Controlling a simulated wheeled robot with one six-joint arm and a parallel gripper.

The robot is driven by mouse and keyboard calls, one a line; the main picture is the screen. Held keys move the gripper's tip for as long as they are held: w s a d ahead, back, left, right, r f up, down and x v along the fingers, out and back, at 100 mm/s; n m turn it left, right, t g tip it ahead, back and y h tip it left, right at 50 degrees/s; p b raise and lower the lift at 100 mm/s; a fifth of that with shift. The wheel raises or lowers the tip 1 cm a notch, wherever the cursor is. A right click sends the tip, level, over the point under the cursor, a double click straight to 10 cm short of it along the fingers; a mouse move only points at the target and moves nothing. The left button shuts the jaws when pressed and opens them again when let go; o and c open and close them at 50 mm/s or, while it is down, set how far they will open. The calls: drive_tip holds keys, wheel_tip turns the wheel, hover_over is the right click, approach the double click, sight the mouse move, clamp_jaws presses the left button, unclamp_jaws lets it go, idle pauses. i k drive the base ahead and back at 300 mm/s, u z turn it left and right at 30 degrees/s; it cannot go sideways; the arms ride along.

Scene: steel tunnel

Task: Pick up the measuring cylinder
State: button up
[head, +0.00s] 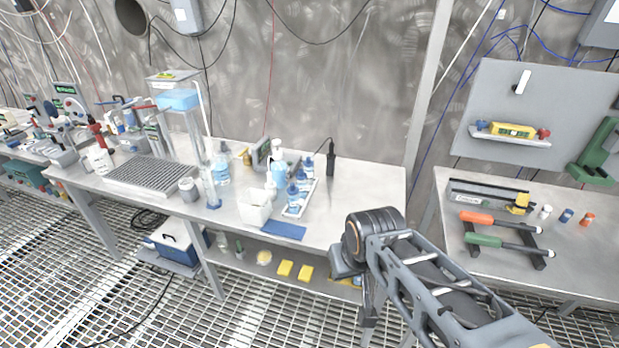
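The measuring cylinder (209,185) is a tall, slim, clear tube with a blue foot. It stands upright near the front edge of the lab bench (322,225), left of the middle of the head view. My arm reaches in from the lower right, and its far end, with my gripper (368,300), is in front of the bench's right end. My gripper is well to the right of the cylinder and apart from it. It is small, dark and partly hidden by my arm, so its opening cannot be made out.
A grey jar (188,190) and a perforated rack (150,176) stand left of the cylinder. A white box (254,208), a tray of blue-labelled bottles (300,197) and a blue mat (284,230) lie to its right. A second bench with tools (500,230) stands at right.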

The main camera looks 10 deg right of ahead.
sight(203, 166)
drive_tip(key=u, duration=0.05)
drive_tip(key=k, duration=0.85)
drive_tip(key=u, duration=1.95)
drive_tip(key=i, duration=2.05)
drive_tip(key=z, duration=0.4)
drive_tip(key=i, duration=1)
drive_tip(key=z, duration=1.55)
drive_tip(key=i, duration=0.85)
drive_tip(key=z, duration=0.8)
